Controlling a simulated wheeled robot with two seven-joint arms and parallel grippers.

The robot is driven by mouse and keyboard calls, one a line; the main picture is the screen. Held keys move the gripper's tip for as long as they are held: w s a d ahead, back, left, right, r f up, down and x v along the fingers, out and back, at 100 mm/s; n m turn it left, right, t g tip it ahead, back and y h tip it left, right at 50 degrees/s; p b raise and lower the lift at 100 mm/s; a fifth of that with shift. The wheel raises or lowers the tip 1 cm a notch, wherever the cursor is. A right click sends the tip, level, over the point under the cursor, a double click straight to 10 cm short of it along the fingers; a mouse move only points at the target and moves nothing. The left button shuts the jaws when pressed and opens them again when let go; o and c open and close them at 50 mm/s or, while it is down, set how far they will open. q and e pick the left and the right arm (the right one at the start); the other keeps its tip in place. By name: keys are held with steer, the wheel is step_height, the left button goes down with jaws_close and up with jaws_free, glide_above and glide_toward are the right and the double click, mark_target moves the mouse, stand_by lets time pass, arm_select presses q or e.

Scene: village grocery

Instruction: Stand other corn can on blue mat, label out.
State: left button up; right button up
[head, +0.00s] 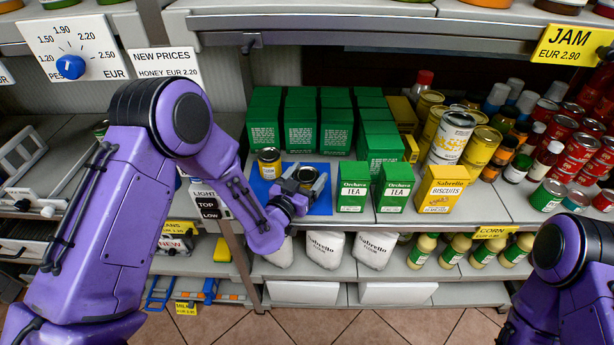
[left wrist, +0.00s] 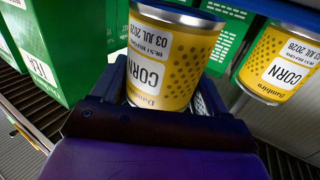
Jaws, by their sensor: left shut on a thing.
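The blue mat (head: 320,207) lies on the shelf left of the tea boxes. One yellow corn can (head: 268,162) stands at the mat's back left, its label facing out; it also shows at the right of the left wrist view (left wrist: 283,65). My left gripper (head: 303,182) is over the mat, shut on the other corn can (left wrist: 163,58). In the head view the fingers hide most of this can. In the left wrist view its CORN label faces the wrist. I cannot tell whether its base touches the mat. My right gripper is out of view.
Green tea boxes (head: 352,187) stand close to the right of my left gripper, with a yellow biscuit box (head: 443,189) farther right. More green boxes (head: 303,137) are stacked behind the mat. White sacks (head: 325,248) sit on the shelf below.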

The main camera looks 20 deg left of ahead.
arm_select(q)
steer(key=shift+f+b, duration=0.5)
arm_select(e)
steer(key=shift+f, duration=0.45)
